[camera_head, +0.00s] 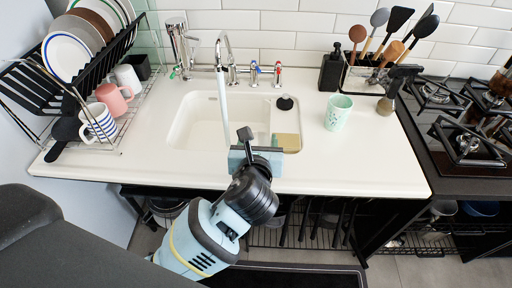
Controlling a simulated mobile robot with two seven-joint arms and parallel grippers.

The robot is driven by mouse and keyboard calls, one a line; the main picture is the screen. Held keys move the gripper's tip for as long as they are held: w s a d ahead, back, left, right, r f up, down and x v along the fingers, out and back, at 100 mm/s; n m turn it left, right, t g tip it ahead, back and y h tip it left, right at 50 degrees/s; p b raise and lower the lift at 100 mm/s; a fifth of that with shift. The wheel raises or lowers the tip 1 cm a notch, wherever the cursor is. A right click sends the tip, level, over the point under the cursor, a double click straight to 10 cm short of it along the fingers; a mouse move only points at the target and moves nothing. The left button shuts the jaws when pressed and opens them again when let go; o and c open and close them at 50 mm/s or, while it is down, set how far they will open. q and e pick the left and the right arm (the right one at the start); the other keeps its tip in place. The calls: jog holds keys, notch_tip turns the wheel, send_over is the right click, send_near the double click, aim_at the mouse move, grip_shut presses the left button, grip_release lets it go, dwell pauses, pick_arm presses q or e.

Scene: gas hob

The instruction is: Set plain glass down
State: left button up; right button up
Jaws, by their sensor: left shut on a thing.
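My left gripper (256,152) is over the front edge of the sink. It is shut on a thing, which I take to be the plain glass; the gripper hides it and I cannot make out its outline. A mint-green cup with a small pattern (338,112) stands upright on the counter right of the sink, apart from the gripper. My right gripper is not in view.
The white sink (190,125) has a tall tap (220,50) with a pale stream below it. A dish rack (125,105) with plates and mugs stands left. A utensil holder (360,78) and gas hob (465,145) are right. The front-right counter (370,165) is clear.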

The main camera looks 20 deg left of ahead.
pick_arm(q)
jog(key=shift+w+a, duration=0.35)
notch_tip(320, 180, down, 4)
jog(key=shift+a+r+b, duration=0.1)
jog(key=shift+r+b, duration=0.1)
jog(key=shift+b, duration=0.4)
jog(key=o, duration=0.6)
jog(key=shift+f, duration=0.1)
jog(key=o, duration=0.5)
jog(key=p+v, duration=0.1)
jog(key=v, duration=1.1)
jog(key=shift+p, duration=0.3)
